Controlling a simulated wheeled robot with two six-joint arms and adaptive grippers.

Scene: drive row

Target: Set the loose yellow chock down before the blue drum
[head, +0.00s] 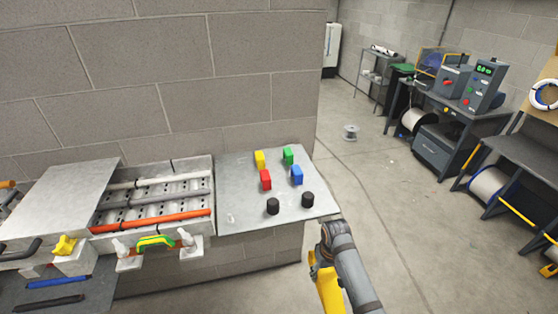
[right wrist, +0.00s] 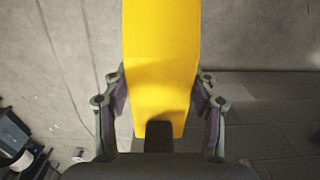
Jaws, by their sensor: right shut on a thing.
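The yellow chock (right wrist: 160,60) fills the middle of the right wrist view as a long yellow block with a notch at its near end. My right gripper (right wrist: 160,110) is shut on it, one finger on each side. In the head view the chock (head: 329,292) is a yellow piece at the bottom, beside my right arm and held clear of the bench. A pale drum with a blue rim (head: 489,184) lies low at the right; I cannot tell surely whether it is the blue drum. My left gripper is not in view.
A metal bench top (head: 235,185) with coloured blocks and two black knobs (head: 272,206) is left of my right arm. A dark workbench (head: 460,125) and racks stand at the right. A small spool (head: 351,131) sits on the floor. Open floor (head: 400,210) lies between.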

